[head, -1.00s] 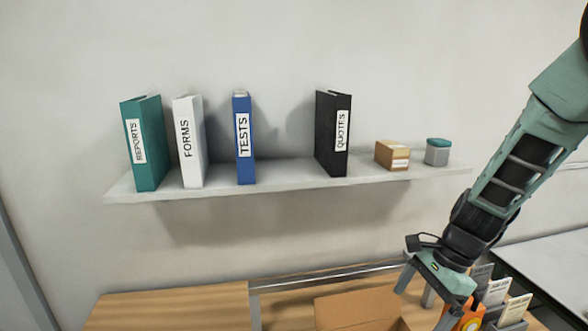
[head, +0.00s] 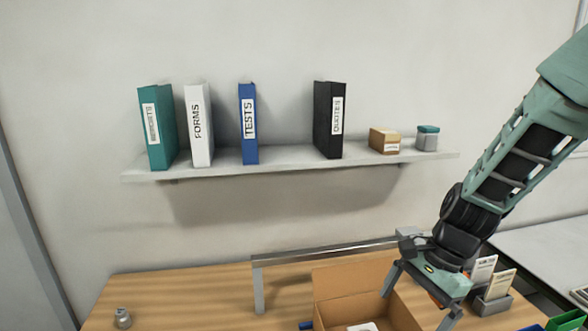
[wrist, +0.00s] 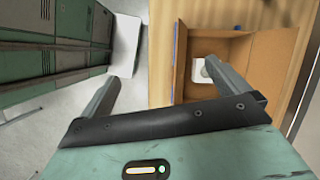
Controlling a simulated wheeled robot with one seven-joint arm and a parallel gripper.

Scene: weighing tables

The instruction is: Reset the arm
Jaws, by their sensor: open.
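My gripper (head: 420,300) is at the lower right in the head view, at the end of my teal arm, pointing down beside the open cardboard box. In the wrist view my gripper (wrist: 160,85) shows its two grey fingers wide apart with nothing between them. The right finger overlaps the view of the cardboard box (wrist: 262,72), which holds a small white thing. The box (head: 345,282) is also at the bottom of the head view. Whether my gripper touches the box cannot be told.
A wall shelf (head: 290,167) bears several binders, a small carton (head: 384,141) and a teal-lidded jar (head: 427,139). A metal rail (head: 325,250) stands on the wooden table (head: 190,290). A grey weight (head: 122,318) sits at its left. A card holder (head: 492,303) is beside my gripper.

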